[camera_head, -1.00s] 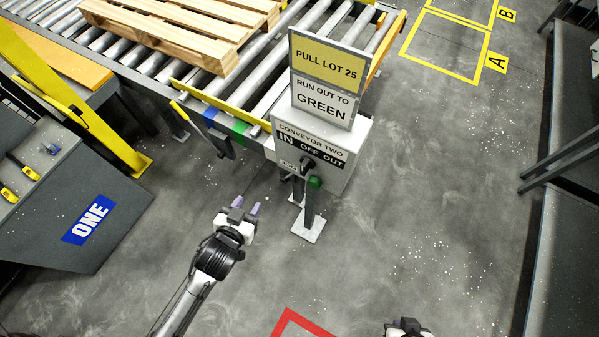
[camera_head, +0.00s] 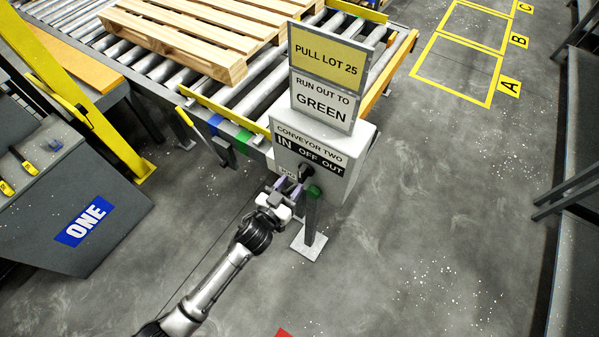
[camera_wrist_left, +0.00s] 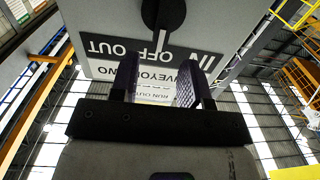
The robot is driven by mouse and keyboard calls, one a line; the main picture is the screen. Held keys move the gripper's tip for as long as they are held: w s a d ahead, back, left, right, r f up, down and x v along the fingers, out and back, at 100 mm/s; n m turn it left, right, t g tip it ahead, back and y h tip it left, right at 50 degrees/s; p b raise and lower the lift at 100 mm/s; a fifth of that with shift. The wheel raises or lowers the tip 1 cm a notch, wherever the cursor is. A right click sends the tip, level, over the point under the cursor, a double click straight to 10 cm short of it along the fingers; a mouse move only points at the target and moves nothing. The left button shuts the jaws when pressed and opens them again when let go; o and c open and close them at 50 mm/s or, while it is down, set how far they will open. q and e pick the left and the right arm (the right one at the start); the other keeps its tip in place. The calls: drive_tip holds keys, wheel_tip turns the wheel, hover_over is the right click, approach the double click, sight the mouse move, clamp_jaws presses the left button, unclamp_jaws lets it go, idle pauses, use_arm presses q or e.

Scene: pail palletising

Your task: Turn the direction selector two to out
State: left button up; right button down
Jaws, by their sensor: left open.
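The direction selector (camera_head: 305,170) is a black knob on the front of the grey-white Conveyor Two control box (camera_head: 352,150), below a label reading IN, OFF, OUT. In the left wrist view the knob (camera_wrist_left: 163,14) is at the top, with its white pointer line towards OFF; the lettering is upside down there. My left gripper (camera_head: 288,187) is just below and left of the knob, open and empty. In the left wrist view its two fingers (camera_wrist_left: 158,82) are spread apart, with the knob beyond them and apart from them. My right gripper is out of view.
A green button (camera_head: 313,191) sits low on the box, close to my left gripper. Signs (camera_head: 324,95) rise above the box. Behind it is the roller conveyor (camera_head: 235,95) with a wooden pallet (camera_head: 190,35). Open floor (camera_head: 420,230) lies to the right.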

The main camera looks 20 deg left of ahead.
sight(300, 174)
use_arm(q)
drive_tip(key=shift+w+d, duration=0.25)
drive_tip(key=shift+w, duration=0.95)
drive_tip(key=shift+w+d, duration=0.25)
drive_tip(key=shift+w, duration=0.95)
clamp_jaws()
